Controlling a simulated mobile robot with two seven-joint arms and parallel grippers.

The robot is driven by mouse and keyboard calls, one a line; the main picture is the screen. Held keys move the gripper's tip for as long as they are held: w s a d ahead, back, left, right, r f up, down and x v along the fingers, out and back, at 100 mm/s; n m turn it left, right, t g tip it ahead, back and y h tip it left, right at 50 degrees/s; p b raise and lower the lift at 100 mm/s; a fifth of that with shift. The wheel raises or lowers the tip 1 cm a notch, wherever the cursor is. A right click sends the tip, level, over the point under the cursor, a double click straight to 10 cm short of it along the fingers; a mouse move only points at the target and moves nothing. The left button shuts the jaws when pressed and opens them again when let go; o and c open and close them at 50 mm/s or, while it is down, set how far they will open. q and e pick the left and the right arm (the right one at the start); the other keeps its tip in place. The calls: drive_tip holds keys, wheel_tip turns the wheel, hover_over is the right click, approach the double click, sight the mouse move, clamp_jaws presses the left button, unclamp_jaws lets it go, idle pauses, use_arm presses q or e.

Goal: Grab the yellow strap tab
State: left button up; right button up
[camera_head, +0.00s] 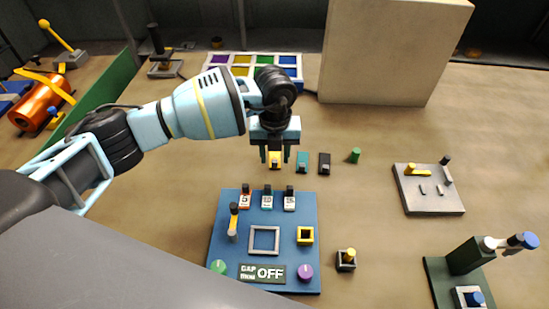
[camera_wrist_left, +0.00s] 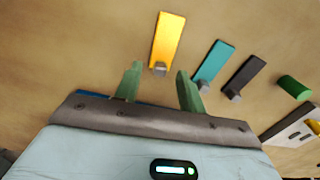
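The yellow strap tab (camera_wrist_left: 166,40) lies flat on the table, with a small grey block at its near end in the left wrist view. It also shows in the head view (camera_head: 275,161), partly hidden by my gripper. My left gripper (camera_head: 275,155) is open, and its green fingertips (camera_wrist_left: 156,76) stand apart on either side of the tab's near end. Nothing is held between them. The fingers look to be above the table; the exact height is hard to tell. My right gripper is not in view.
A teal tab (camera_head: 302,162), a black tab (camera_head: 324,163) and a green cylinder (camera_head: 354,156) lie to the right. A blue panel (camera_head: 229,253) with knobs is in front. A tray with coloured compartments (camera_head: 209,71) stands behind, and a large beige block (camera_head: 392,50) is at the back right.

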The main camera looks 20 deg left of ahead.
use_arm(q)
drive_tip(key=shift+f, duration=0.65)
drive_tip(key=shift+c, duration=0.3)
clamp_jaws()
drive_tip(key=shift+r, duration=0.2)
drive_tip(key=shift+r, duration=0.55)
wheel_tip(320, 180, up, 2)
drive_tip(key=shift+r, duration=0.15)
drive_tip(key=s+d, duration=0.2)
drive_tip(key=d, duration=0.2)
drive_tip(key=s+d+r, duration=0.1)
drive_tip(key=s+d, duration=0.2)
drive_tip(key=d, duration=0.2)
drive_tip(key=s+d+b, duration=0.1)
drive_tip(key=s+d, duration=0.1)
drive_tip(key=d, duration=0.3)
drive_tip(key=shift+s+d+r, duration=0.1)
drive_tip(key=shift+s+r, duration=0.05)
drive_tip(key=shift+s, duration=0.05)
